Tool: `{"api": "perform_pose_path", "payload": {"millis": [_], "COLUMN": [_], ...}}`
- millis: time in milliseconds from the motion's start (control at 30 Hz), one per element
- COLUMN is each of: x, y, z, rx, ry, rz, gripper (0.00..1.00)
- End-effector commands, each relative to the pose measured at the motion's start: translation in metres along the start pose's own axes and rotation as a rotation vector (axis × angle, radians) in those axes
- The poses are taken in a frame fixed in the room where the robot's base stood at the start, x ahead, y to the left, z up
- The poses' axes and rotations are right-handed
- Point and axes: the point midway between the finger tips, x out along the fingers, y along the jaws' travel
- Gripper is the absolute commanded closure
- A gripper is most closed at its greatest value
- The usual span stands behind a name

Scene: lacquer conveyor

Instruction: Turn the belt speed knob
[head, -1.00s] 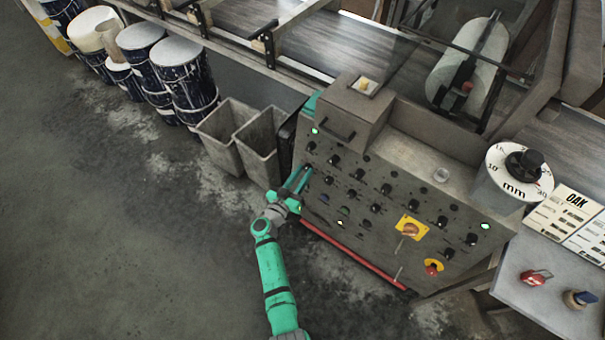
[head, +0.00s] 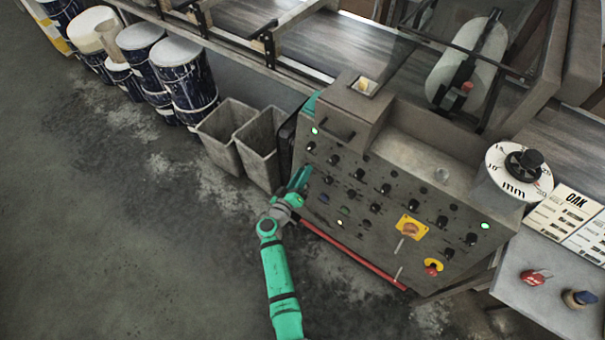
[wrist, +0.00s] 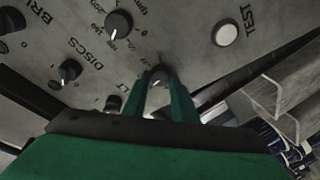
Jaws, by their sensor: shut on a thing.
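The grey control panel (head: 375,215) carries rows of small black knobs. In the wrist view, my gripper (wrist: 160,78) has its two green fingers around a small dark knob (wrist: 159,73), which is partly hidden between the fingertips. A pale pointer mark shows on this knob. Beside the fingers only the letters "LT" of a label (wrist: 122,87) can be read; the rest is covered. In the head view, my gripper (head: 301,179) is at the left edge of the panel, and the held knob cannot be made out there.
In the wrist view, a larger knob (wrist: 118,23), a knob by "DISCS" (wrist: 70,70) and a white TEST button (wrist: 226,34) are near. Grey bins (head: 220,135) stand left of the panel. A red bar (head: 355,257) runs along its lower edge. Open floor lies at left.

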Motion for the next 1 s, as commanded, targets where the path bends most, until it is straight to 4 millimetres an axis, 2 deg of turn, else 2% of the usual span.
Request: {"api": "perform_pose_path", "payload": {"millis": [1000], "x": [0.0012], "y": [0.0014], "z": [-0.0047], "rx": [-0.938], "ry": [-0.058], "rz": [-0.19], "gripper": [0.97]}}
